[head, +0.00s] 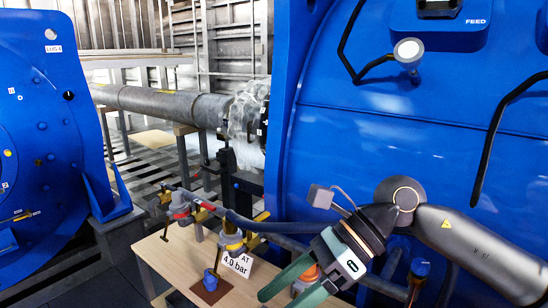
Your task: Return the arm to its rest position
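My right arm (480,245) comes in from the right in front of the blue motor housing, bent at a joint. My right gripper (279,301) has two green fingers that point down and left over the wooden table. The fingers are apart, with a gap between them; the lower fingertip is cut off by the bottom edge. An orange and white part (307,278) shows between and behind the fingers; I cannot tell whether they touch it. My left arm and gripper are not in view.
The wooden table (165,258) carries pipe fittings, a yellow and blue valve (231,240) and a "4.0 bar" sign (237,262). The blue housing (400,130) with black handles stands close behind my arm. Another blue machine (45,130) stands at left.

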